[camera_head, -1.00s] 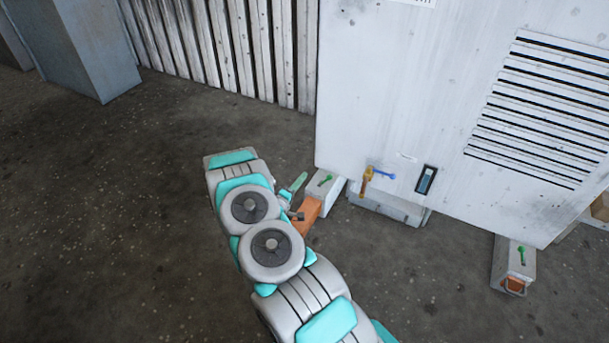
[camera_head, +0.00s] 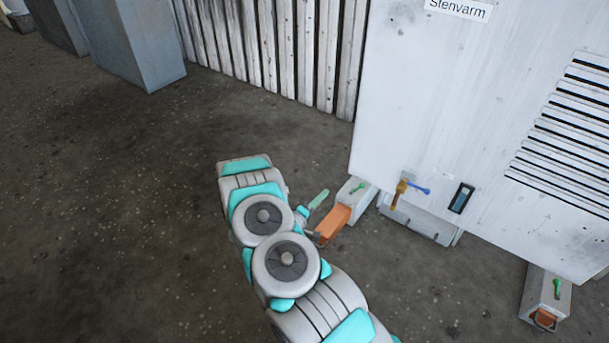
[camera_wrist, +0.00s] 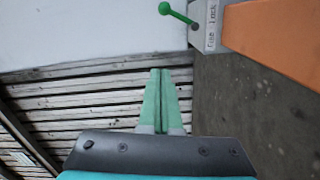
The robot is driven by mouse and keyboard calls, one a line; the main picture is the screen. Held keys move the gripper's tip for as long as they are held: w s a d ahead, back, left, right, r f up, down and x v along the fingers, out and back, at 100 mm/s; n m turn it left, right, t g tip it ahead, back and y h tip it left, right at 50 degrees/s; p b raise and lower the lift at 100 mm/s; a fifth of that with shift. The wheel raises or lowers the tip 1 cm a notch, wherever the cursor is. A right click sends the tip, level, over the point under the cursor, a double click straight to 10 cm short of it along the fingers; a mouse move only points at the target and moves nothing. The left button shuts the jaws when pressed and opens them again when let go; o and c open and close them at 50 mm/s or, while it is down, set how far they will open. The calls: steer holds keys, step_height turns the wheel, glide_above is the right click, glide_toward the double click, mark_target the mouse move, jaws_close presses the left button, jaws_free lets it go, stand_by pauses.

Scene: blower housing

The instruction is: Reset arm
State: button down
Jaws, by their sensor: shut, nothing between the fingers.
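My arm reaches up from the bottom of the head view, bent, with its wrist turned to the right. My gripper (camera_head: 319,199) shows there as pale green fingers, just left of a grey box with an orange part. In the wrist view my gripper (camera_wrist: 161,80) is shut, its two green fingers side by side with nothing between them. The fingers appear apart from everything around them.
The white housing (camera_head: 430,110) stands at the right, with a yellow and blue valve (camera_head: 402,188). The grey box (camera_head: 355,195) has a green lever and an orange part (camera_head: 333,222); its label (camera_wrist: 211,27) shows in the wrist view. A slatted wall (camera_head: 290,50) stands behind.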

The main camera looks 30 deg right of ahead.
steer(key=w+a+r+m+t+y+p, duration=0.1)
steer(key=w+a+r+y, duration=0.4)
steer(key=a, duration=0.3)
steer(key=w+a+r+m+t+y+p, duration=0.1)
steer(key=w+a+r+m+y, duration=0.1)
steer(key=w+a+y, duration=0.5)
steer(key=s+a+r+n+y+p, duration=0.1)
steer(key=s+a+r+y, duration=0.15)
steer(key=a+r, duration=0.55)
steer(key=s+a+r+n+y+p, duration=0.1)
steer(key=a+r+y, duration=0.2)
steer(key=a+r, duration=0.45)
steer(key=s+a+r+g+y+p, duration=0.1)
steer(key=s+a+r+g, duration=0.2)
steer(key=s, duration=0.6)
steer(key=s+a+r+g+y, duration=0.1)
steer(key=s+a+r+g, duration=0.15)
steer(key=s+r, duration=0.5)
steer(key=s+d+r+g, duration=0.1)
steer(key=s+d, duration=0.1)
steer(key=s, duration=0.7)
steer(key=s+d+r+g+h+p, duration=0.1)
steer(key=s+d+r+g, duration=0.1)
steer(key=s, duration=0.7)
steer(key=s+d+r+g+h, duration=0.1)
steer(key=s+d+r, duration=0.1)
steer(key=s, duration=0.8)
steer(key=shift+d+m+p, duration=0.3)
steer(key=shift+d+m, duration=0.1)
steer(key=shift+d, duration=0.15)
